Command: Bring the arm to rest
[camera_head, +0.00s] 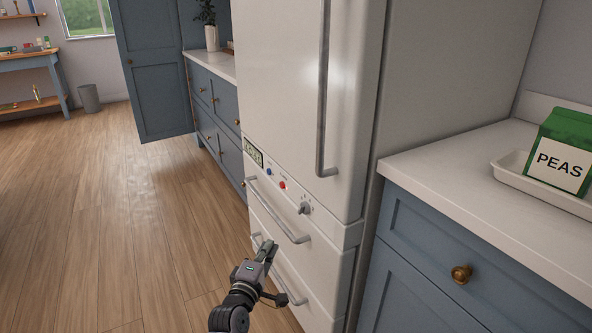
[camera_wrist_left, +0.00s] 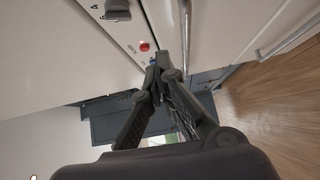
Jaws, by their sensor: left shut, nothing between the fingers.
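My left gripper (camera_head: 266,247) is in front of the lower drawers of the white fridge (camera_head: 290,90), beside the drawer handles. Its fingers are shut with nothing between them. In the left wrist view the gripper (camera_wrist_left: 161,62) shows its two fingers meeting at the tips, with the fridge's control panel and a red button (camera_wrist_left: 144,47) beyond. From the head view I cannot tell whether the gripper touches the drawer handle (camera_head: 278,213). My right gripper is not in view.
A counter (camera_head: 480,180) at the right bears a white tray (camera_head: 510,172) with a green PEAS carton (camera_head: 562,160). A blue cabinet door (camera_head: 150,70) stands open at the back left. A bin (camera_head: 89,98) stands far left. The wooden floor (camera_head: 110,220) at left is clear.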

